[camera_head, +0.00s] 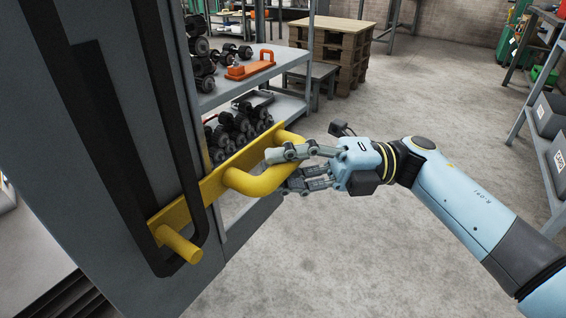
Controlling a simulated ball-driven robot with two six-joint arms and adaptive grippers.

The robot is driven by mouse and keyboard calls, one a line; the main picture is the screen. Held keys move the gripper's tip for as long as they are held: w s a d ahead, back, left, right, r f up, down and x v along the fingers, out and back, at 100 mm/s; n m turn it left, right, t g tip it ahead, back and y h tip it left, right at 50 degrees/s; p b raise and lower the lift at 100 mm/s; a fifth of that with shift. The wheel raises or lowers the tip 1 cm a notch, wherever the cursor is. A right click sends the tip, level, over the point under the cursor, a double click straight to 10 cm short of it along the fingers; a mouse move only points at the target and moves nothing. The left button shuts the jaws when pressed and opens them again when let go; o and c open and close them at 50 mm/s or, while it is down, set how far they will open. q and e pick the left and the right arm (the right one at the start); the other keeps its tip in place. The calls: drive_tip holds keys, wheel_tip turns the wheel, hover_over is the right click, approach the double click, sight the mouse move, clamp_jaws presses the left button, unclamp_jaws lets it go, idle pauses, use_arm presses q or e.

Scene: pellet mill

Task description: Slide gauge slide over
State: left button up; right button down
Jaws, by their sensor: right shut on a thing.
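The gauge slide is a yellow bar (205,190) with a curved yellow handle (258,183) on its right part and a short round peg (181,245) at its lower left end. It runs along the edge of a grey cabinet or machine panel (95,150). My right gripper (283,170) comes in from the right and is shut on the curved handle, with its fingers around the handle's right side. The peg end sits at the bottom of a black loop-shaped frame (160,110) on the panel. My left gripper is not in view.
Behind the panel stands a grey shelf (282,62) with black dumbbell-like parts (238,127) and an orange tool (250,66). Wooden pallets (330,50) are stacked farther back. A rack with grey bins (548,115) stands at right. The concrete floor between is clear.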

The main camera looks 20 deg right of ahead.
drive_tip(key=shift+r, duration=0.15)
wheel_tip(320, 180, up, 16)
drive_tip(key=p, duration=1)
drive_tip(key=shift+r, duration=0.2)
drive_tip(key=shift+w+r, duration=0.1)
drive_tip(key=c, duration=1.2)
unclamp_jaws()
drive_tip(key=shift+o, duration=0.6)
drive_tip(key=shift+d+f, duration=0.1)
drive_tip(key=shift+f, duration=0.1)
